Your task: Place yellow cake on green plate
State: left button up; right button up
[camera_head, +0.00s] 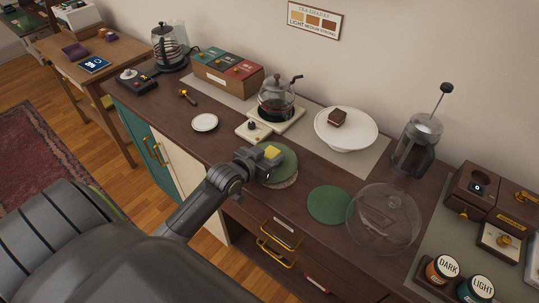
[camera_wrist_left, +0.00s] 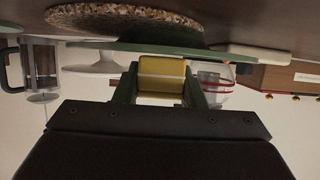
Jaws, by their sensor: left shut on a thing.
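The yellow cake (camera_head: 272,153) is a small block between the fingers of my left gripper (camera_head: 268,157). In the left wrist view the cake (camera_wrist_left: 161,75) shows close up, with my left gripper (camera_wrist_left: 162,88) shut on it. The green plate (camera_head: 289,165) lies under and around the cake in the head view. Its edge (camera_wrist_left: 120,47) is close to the cake in the left wrist view. I cannot tell whether the cake touches the plate. My right gripper is not in view.
A flat green disc (camera_head: 329,205) and a clear glass dome (camera_head: 384,219) are to the right. A white cake stand (camera_head: 358,134) holds a brown cake. A glass teapot (camera_head: 276,98) stands behind.

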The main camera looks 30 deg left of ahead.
pick_arm(q)
jog(key=o, duration=1)
jog(key=shift+f, duration=0.15)
jog(key=shift+r, duration=0.25)
jog(key=shift+s, duration=0.25)
jog(key=v, duration=1.1)
jog(key=shift+s+r, duration=0.2)
